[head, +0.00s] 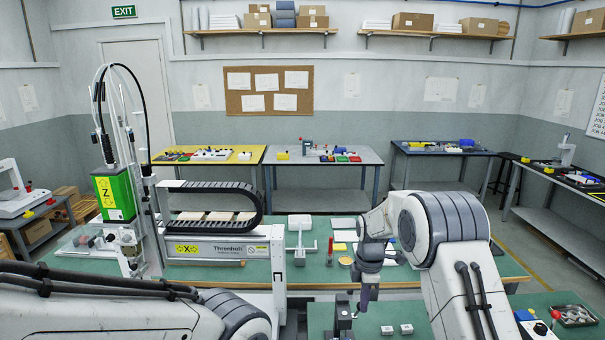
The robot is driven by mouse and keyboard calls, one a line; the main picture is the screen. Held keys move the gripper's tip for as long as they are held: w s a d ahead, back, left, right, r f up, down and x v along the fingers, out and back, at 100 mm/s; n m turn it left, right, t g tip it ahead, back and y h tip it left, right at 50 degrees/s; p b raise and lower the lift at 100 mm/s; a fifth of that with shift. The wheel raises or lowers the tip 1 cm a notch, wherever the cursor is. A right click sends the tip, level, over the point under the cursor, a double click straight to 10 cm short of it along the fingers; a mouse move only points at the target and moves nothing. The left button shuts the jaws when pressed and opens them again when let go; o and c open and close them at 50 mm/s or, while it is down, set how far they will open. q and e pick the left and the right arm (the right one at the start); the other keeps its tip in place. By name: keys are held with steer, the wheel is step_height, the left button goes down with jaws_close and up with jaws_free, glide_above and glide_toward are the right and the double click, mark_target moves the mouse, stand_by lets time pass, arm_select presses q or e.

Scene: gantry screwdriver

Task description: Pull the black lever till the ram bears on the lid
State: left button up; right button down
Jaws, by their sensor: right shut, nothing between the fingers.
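My right gripper (363,306) points down at the bottom centre, shut and empty. It is just right of the top of a small dark upright device (343,316) on the front green table. I cannot clearly make out a black lever, a ram or a lid on this device, and its lower part is cut off by the frame edge. I cannot tell whether the gripper touches it. My left arm enters from the left, but its gripper is not visible.
Two small white blocks (406,329) lie right of the gripper. Behind is a green bench (490,266) with a gantry (218,249), a green Z unit (114,197) and a grey stand (300,240). A red-knobbed item (555,314) and a parts tray (574,316) are at lower right.

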step_height(320, 180, up, 7)
steer(key=p, duration=0.5)
stand_by(0.6)
